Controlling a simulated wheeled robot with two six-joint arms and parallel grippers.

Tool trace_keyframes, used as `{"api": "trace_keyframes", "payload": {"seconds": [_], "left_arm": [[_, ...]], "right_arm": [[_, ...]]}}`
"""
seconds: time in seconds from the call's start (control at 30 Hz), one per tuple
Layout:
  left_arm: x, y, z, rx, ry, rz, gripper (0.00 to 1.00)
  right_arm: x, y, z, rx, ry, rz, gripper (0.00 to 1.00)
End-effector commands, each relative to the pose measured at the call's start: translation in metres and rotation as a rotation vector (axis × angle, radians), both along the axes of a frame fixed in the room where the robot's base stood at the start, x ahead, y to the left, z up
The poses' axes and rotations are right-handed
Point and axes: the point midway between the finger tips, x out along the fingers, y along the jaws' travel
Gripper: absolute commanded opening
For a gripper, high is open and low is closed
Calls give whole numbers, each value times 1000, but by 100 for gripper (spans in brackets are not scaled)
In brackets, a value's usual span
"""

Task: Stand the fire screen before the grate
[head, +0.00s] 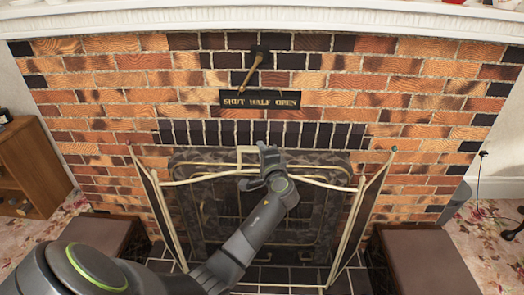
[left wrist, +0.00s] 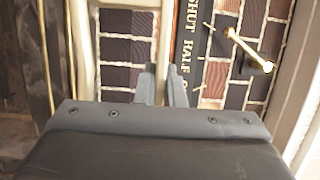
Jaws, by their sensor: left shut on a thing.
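The fire screen (head: 347,235) has dark mesh, a pale brass frame and two side panels angled outward. It is in front of the fireplace opening in the head view. My left gripper (head: 263,152) is shut on the screen's brass handle (head: 244,149) at top centre. The handle also passes by the fingers (left wrist: 159,85) in the left wrist view, as a pale brass bar (left wrist: 166,38). The grate is behind the mesh and hard to make out. I cannot tell whether the screen's feet touch the hearth. My right gripper is out of view.
A brick wall (head: 90,97) with a white mantel (head: 130,18) rises behind. A brass lever (head: 251,71) and a sign (head: 260,100) are above the opening. Brown padded blocks stand at left (head: 103,238) and right (head: 428,262). A wooden cabinet (head: 32,165) is at far left.

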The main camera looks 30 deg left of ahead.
Motion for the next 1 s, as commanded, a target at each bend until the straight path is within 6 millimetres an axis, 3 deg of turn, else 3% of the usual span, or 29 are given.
{"api": "trace_keyframes", "payload": {"seconds": [0.03,0.27,0.3,0.47,0.67,0.8,1.0], "left_arm": [[1,-1,7,7,-10,-2,0],[0,-1,7,8,-11,-2,0],[0,-1,7,8,-11,-2,12],[0,-1,5,6,-9,-2,32],[-1,-1,3,3,-4,-1,34],[-2,-1,-3,-4,5,1,49],[-2,-1,-1,-2,1,0,49]], "right_arm": [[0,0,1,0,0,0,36],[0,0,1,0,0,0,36],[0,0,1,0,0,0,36],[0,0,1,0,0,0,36],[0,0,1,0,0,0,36],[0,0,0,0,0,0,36],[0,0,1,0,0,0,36]]}}
